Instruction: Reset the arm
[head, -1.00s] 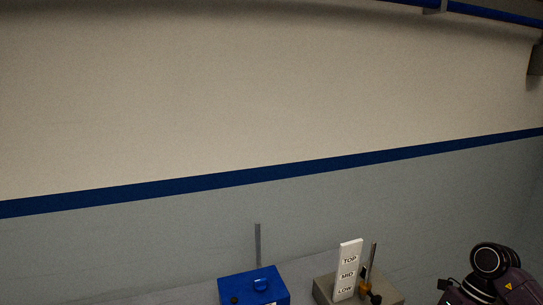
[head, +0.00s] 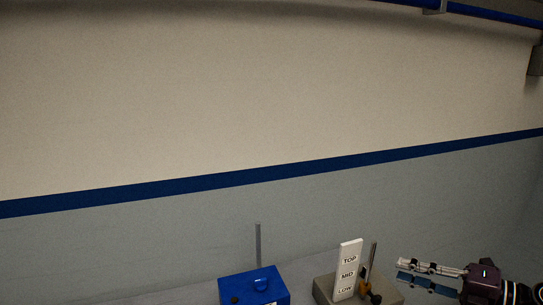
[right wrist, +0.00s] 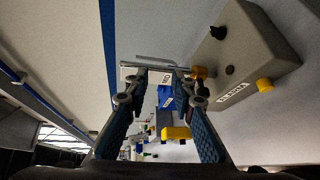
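My right gripper (head: 402,270) is at the lower right of the head view, its fingers pointing left toward the level stand. In the right wrist view its two fingertips (right wrist: 162,76) are spread apart with nothing gripped between them. The white sign (head: 348,270) marked TOP, MID and LOW stands on the stand's grey base (head: 324,289), left of the gripper. In the right wrist view part of the sign (right wrist: 162,77) shows beyond the fingertips. My left gripper is in neither view.
A blue box (head: 240,288) with a handle on top stands left of the stand. A thin metal rod (head: 374,257) rises beside the sign, near my right fingers. In the right wrist view a grey labelled box (right wrist: 245,50) with a yellow knob (right wrist: 264,85) is at the right.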

